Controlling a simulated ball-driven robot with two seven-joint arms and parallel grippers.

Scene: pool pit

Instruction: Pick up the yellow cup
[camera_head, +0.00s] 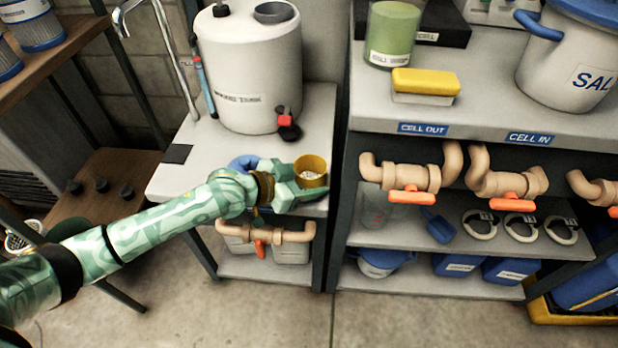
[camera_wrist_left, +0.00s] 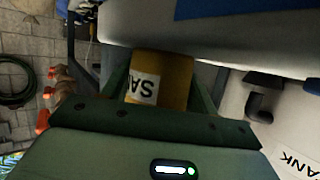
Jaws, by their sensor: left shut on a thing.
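The yellow cup (camera_head: 311,170) is in the head view at the front right corner of the small white table (camera_head: 318,130). It looks open at the top, with something pale inside. My left gripper (camera_head: 296,182) is shut on it, with its fingers around the cup's sides. In the left wrist view the cup (camera_wrist_left: 174,82) sits between the two fingers and shows a white label with dark letters. I cannot tell whether its base touches the table. My right gripper is in neither view.
A white tank (camera_head: 248,75) with a black and red tap stands behind the cup. A blue object (camera_head: 243,163) lies near my left wrist. To the right is a shelf unit with pipes, orange valve handles (camera_head: 411,198) and a yellow sponge (camera_head: 426,81).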

